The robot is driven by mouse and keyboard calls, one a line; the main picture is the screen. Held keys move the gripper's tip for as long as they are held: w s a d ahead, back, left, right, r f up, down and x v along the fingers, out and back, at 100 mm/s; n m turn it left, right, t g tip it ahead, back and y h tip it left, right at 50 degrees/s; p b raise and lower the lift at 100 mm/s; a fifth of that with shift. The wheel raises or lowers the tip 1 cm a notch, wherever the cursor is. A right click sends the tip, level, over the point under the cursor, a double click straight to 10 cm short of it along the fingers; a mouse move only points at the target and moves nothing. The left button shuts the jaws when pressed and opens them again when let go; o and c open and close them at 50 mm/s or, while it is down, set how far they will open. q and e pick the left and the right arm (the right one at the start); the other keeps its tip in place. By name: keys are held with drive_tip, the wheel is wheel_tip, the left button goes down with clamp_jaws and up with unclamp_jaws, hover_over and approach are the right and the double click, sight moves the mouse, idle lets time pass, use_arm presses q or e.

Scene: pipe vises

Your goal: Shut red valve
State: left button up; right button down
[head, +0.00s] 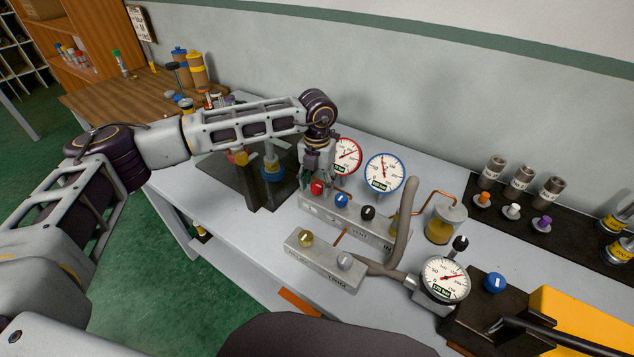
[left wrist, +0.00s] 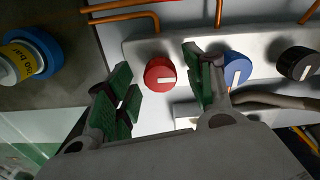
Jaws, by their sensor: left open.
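The red valve is a round red knob (head: 317,187) at the left end of the grey manifold block (head: 385,233). In the left wrist view the red knob (left wrist: 160,72) shows a white pointer bar lying nearly crosswise. My left gripper (head: 316,176) is right above it, pointing down. In the left wrist view its green-padded fingers (left wrist: 158,75) are open, one on each side of the red knob, with gaps visible. I cannot tell the exact height of the fingertips over the knob. My right gripper is not in view.
A blue knob (left wrist: 236,68) sits close to the right finger, with a black knob (left wrist: 298,63) beyond. Behind the block stand a red-rimmed gauge (head: 346,156) and a blue-rimmed gauge (head: 384,172). A grey hose (head: 405,215) rises on the right. A lower block (head: 324,262) lies in front.

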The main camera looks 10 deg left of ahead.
use_arm(q)
drive_tip(key=shift+f, duration=0.1)
drive_tip(key=shift+c, duration=0.2)
drive_tip(key=c, duration=0.9)
drive_tip(key=shift+m, duration=0.3)
drive_tip(key=shift+c, duration=0.4)
drive_tip(key=shift+m+b, duration=0.6)
drive_tip(key=shift+b, duration=0.05)
drive_tip(key=m+b, duration=0.3)
drive_tip(key=m, duration=0.2)
drive_tip(key=shift+m, duration=0.4)
drive_tip(key=shift+m+b, duration=0.7)
drive_tip(key=shift+m, duration=0.4)
drive_tip(key=m+b, duration=0.1)
drive_tip(key=m, duration=0.2)
drive_tip(key=shift+m+b, duration=0.5)
drive_tip(key=shift+m, duration=1.2)
drive_tip(key=shift+m+b, duration=0.4)
drive_tip(key=shift+m, duration=0.4)
use_arm(e)
drive_tip(key=w+a+r, duration=0.1)
drive_tip(key=w+a, duration=0.3)
drive_tip(key=w, duration=0.3)
drive_tip(key=w+a+r+t, duration=0.1)
drive_tip(key=w+a, duration=0.2)
drive_tip(key=w, duration=0.5)
drive_tip(key=shift+a+y, duration=0.4)
drive_tip(key=shift+w, duration=0.1)
